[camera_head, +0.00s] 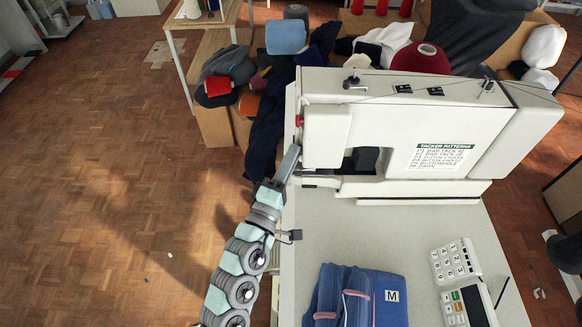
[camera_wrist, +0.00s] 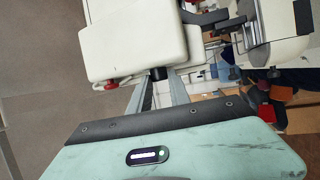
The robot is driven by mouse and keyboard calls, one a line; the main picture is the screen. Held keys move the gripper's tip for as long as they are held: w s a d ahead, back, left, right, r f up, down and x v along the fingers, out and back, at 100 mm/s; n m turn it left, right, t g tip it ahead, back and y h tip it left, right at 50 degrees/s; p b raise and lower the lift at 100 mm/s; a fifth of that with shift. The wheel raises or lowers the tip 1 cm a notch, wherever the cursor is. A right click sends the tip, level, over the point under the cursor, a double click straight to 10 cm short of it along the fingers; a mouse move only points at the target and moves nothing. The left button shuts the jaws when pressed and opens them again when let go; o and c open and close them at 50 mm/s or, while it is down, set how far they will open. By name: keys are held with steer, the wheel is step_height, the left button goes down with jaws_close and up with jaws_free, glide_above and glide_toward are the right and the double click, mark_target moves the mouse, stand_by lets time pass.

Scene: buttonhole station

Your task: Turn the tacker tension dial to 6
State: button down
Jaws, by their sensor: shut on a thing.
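The cream tacker (camera_head: 340,120) stands on the pale table, its head end toward my arm. My gripper (camera_head: 294,152) reaches the left face of the tacker's head, below a red button (camera_head: 299,121). In the wrist view the two grey fingers of my gripper (camera_wrist: 159,80) close around a small dark dial (camera_wrist: 158,73) at the edge of the cream head (camera_wrist: 135,45). The red button also shows in the wrist view (camera_wrist: 110,86), left of the fingers. The dial's numbers and pointer cannot be read, and the dial is hidden in the head view.
A pattern label (camera_head: 440,158) is on the tacker's side. Folded blue garments (camera_head: 355,295) marked M, a white keypad (camera_head: 455,261) and a calculator-like device (camera_head: 468,305) lie on the table (camera_head: 320,230). Thread cones and cloth crowd behind. Open parquet floor lies to the left.

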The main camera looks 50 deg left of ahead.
stand_by(0.4)
steer(key=c, duration=1.2)
jaws_free()
steer(key=b+v, duration=0.5)
steer(key=v, duration=0.5)
steer(key=shift+s+f, duration=0.25)
steer(key=shift+s, duration=0.1)
steer(key=shift+d, duration=0.1)
